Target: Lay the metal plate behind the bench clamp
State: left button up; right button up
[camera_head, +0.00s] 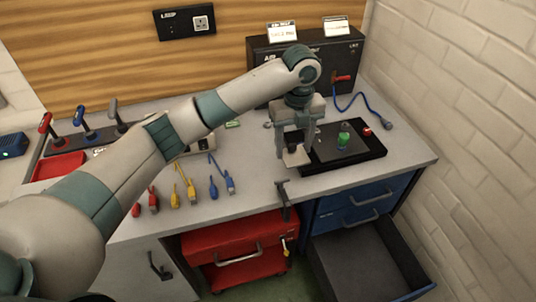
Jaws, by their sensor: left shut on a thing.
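My left gripper (295,148) reaches over the bench from the left, pointing down, just behind the bench clamp. It is shut on a small grey piece (297,158) low between its fingers. This looks like the metal plate, though the fingers hide much of it. I cannot tell whether it touches the bench top. The dark bench clamp (284,196) is fixed at the bench's front edge, in front of and slightly left of the gripper. My right gripper is not in view.
A black tray (372,153) with a green cylinder (343,141) lies right of the gripper. A black box (350,70) stands behind. Coloured cables (190,183) lie left on the bench (255,195). Below, a dark drawer (365,270) is pulled out beside a red cabinet (240,250).

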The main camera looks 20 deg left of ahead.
pick_arm(q)
jog(key=p, duration=0.3)
send_over(268, 164)
jog(key=f, duration=0.4)
jog(key=shift+d+f, duration=0.1)
jog(key=shift+d, duration=0.25)
jog(key=shift+w+a+f, duration=0.1)
jog(key=shift+a+f, duration=0.25)
jog(key=shift+a, duration=0.05)
jog(key=shift+f+p, duration=0.45)
jog(key=shift+f, duration=0.2)
notch_tip(268, 164, down, 2)
jog(key=shift+p, duration=0.5)
jog(key=shift+f, duration=0.4)
jog(key=shift+f, duration=0.15)
